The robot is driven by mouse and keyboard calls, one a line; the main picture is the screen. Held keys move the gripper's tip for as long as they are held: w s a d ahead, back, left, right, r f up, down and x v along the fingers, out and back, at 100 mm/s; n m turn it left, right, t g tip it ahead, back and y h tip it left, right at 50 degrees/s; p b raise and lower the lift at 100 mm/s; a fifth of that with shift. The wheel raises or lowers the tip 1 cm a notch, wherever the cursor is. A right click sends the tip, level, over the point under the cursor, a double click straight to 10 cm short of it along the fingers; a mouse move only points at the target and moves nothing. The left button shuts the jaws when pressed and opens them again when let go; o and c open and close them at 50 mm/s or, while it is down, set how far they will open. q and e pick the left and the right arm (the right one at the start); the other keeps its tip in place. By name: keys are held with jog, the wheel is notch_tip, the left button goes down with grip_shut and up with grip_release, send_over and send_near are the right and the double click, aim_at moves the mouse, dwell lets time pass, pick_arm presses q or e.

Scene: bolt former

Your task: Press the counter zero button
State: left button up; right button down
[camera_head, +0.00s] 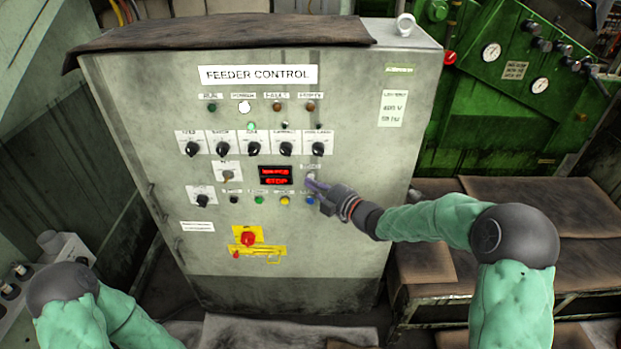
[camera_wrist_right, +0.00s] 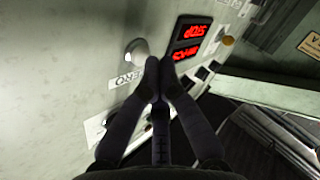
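The counter zero button (camera_wrist_right: 137,50) is a round, pale grey button on the cabinet face in the right wrist view, beside a white label (camera_wrist_right: 127,81) that reads ZERO upside down. In the head view my right gripper (camera_head: 313,185) is at the panel, just right of the red-lit counter display (camera_head: 276,175), and partly covers the button. In the right wrist view the right gripper's (camera_wrist_right: 160,68) fingertips are together and empty, just beside the button. I cannot tell whether they touch the panel. My left gripper is out of view; only part of the left arm shows at lower left.
The grey feeder control cabinet (camera_head: 130,100) carries several black knobs (camera_head: 252,148) above the display. A row of small buttons (camera_head: 259,200) lies below it, with a red switch (camera_head: 248,239) on yellow lower down. A green machine (camera_head: 480,100) stands behind right, above brown-covered benches (camera_head: 570,205).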

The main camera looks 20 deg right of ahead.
jog(key=shift+w+d, duration=0.15)
jog(key=shift+w, duration=0.2)
dwell(0.6)
jog(key=shift+s, duration=0.15)
jog(key=shift+s+a+b, duration=0.25)
jog(key=shift+s+b, duration=0.15)
jog(key=shift+s, duration=0.2)
jog(key=s, duration=0.2)
jog(key=s+a+b, duration=0.1)
jog(key=s, duration=0.2)
jog(key=shift+a, duration=0.2)
dwell(0.4)
jog(key=shift+w, duration=0.1)
dwell(0.4)
